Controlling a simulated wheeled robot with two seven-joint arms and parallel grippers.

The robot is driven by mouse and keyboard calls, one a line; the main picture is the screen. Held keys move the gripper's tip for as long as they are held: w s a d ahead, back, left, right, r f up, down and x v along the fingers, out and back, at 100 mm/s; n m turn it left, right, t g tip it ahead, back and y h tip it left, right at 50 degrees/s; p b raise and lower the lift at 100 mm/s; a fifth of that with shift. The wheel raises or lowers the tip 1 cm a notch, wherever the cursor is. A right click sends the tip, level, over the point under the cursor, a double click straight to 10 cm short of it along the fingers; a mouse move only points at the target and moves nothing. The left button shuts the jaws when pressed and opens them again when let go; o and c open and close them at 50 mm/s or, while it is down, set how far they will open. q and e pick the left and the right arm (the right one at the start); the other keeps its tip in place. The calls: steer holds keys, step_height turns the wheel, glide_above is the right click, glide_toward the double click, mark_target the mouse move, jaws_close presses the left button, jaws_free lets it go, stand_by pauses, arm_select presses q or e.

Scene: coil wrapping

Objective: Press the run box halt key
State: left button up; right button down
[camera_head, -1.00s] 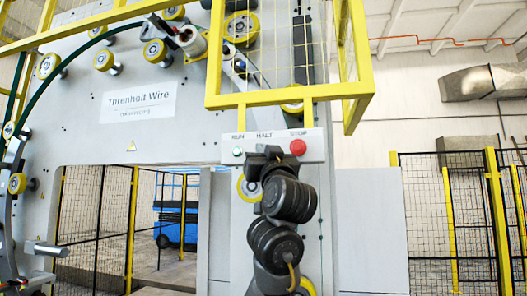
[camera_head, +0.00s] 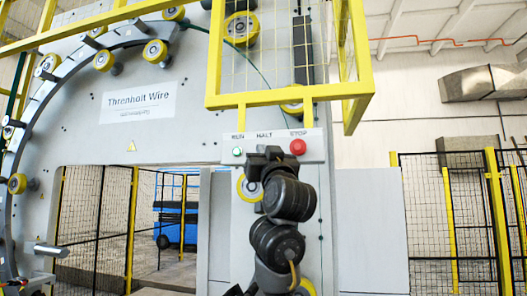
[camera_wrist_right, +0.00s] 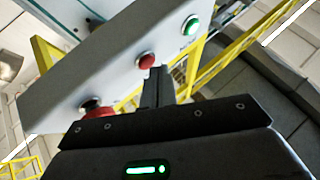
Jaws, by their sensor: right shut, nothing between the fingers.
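The run box (camera_head: 315,145) is a pale panel under the yellow cage, labelled RUN, HALT and STOP. Its green run button (camera_head: 237,152) is at left and its red stop button (camera_head: 298,146) at right. My right gripper (camera_head: 266,153) is in front of the middle and hides the halt key in the head view. In the right wrist view, the red halt key (camera_wrist_right: 146,61) sits between the green button (camera_wrist_right: 191,25) and the partly hidden stop button (camera_wrist_right: 97,110). The shut fingers (camera_wrist_right: 158,75) are close beside the halt key; I cannot tell if they touch.
A yellow cage frame (camera_head: 290,96) overhangs the box. The grey wrapping machine (camera_head: 80,130) with its curved ring and yellow rollers stands at left. Black mesh fencing (camera_head: 430,210) with yellow posts is at right. A blue machine (camera_head: 177,226) shows through the opening.

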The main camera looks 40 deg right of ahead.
steer(key=shift+w+d, duration=0.25)
steer(key=shift+d, duration=0.1)
stand_by(0.6)
steer(key=shift+s+a+b, duration=0.45)
steer(key=shift+a, duration=0.2)
steer(key=shift+f, duration=0.1)
steer(key=s+a+b, duration=0.1)
steer(key=a+b, duration=0.1)
steer(key=b, duration=0.1)
steer(key=s+a+b, duration=0.1)
steer(key=a+b, duration=0.1)
steer(key=b, duration=0.1)
steer(key=shift+s, duration=0.4)
